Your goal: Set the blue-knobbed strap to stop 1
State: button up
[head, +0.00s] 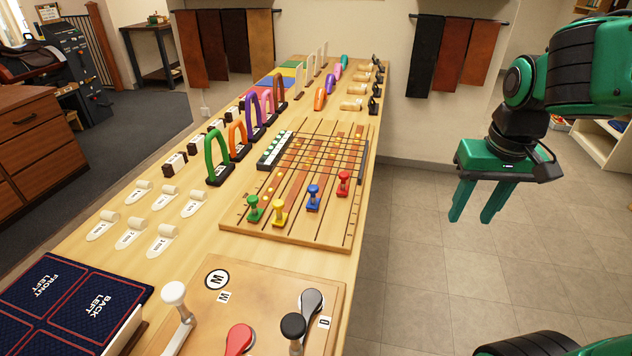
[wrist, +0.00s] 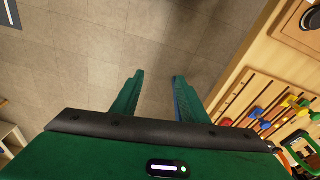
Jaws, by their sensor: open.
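The blue-knobbed strap's knob (head: 313,195) stands upright on the wooden strap board (head: 232,236), between the yellow knob (head: 279,211) and the red knob (head: 343,182). A green knob (head: 254,208) is at the left end of the row. The stop markings are too small to read. My gripper (head: 478,218) hangs over the floor to the right of the table, well apart from the board. It is open and empty. In the wrist view my gripper (wrist: 157,82) points at bare floor, and the blue knob (wrist: 256,112) shows at the right.
A navy pad (head: 60,300) is at front left. The floor (head: 420,220) on the right is clear.

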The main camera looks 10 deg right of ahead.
jog(key=w+a+r+n+t, duration=0.2)
jog(key=w+a+r+n, duration=0.15)
jog(key=w+a, duration=0.85)
jog(key=n+y, duration=0.2)
jog(key=n, duration=0.2)
send_near(313, 187)
jog(key=x, duration=0.7)
jog(key=shift+f, duration=0.4)
